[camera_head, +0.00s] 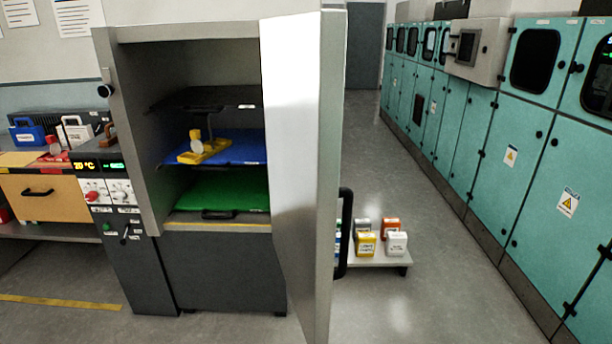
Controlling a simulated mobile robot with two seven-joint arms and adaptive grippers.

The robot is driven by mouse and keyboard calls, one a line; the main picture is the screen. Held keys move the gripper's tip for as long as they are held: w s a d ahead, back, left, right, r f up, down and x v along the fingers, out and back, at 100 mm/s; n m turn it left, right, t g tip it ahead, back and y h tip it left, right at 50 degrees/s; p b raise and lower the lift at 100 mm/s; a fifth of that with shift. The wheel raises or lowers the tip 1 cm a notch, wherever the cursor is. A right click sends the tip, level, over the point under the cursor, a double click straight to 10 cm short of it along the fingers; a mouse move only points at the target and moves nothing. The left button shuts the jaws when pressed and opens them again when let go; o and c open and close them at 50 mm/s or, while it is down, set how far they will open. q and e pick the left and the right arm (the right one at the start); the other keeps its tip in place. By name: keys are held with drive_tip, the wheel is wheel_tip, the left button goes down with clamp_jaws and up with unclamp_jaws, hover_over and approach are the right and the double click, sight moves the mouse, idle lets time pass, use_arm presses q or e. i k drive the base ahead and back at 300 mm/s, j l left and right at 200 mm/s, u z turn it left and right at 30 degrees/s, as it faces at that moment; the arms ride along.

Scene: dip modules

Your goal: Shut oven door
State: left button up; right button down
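The oven (224,270) stands left of centre with its front open. Its door (302,170) is swung wide open and sticks out toward me from the right side of the oven. A dark handle (346,233) is on the right-hand face of the door. Inside are a dark upper shelf (205,98), a blue shelf (247,150) with a yellow object (203,150) on it, and a green shelf (224,191) below. Neither of my grippers is in view.
A low white platform (372,258) with several small boxes is on the floor, right of the door. Teal cabinets (500,165) line the right wall. A bench with an orange drawer (45,198) is at the left.

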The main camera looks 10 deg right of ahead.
sight(303, 55)
drive_tip(key=i+l+u, duration=0.15)
drive_tip(key=l, duration=0.3)
drive_tip(key=l+u, duration=0.2)
drive_tip(key=l, duration=0.3)
drive_tip(key=i+l, duration=0.1)
drive_tip(key=l, duration=0.2)
drive_tip(key=i+l+u, duration=0.1)
drive_tip(key=i+l, duration=0.15)
drive_tip(key=l, duration=0.3)
drive_tip(key=k+l+u, duration=0.25)
drive_tip(key=i+j, duration=0.05)
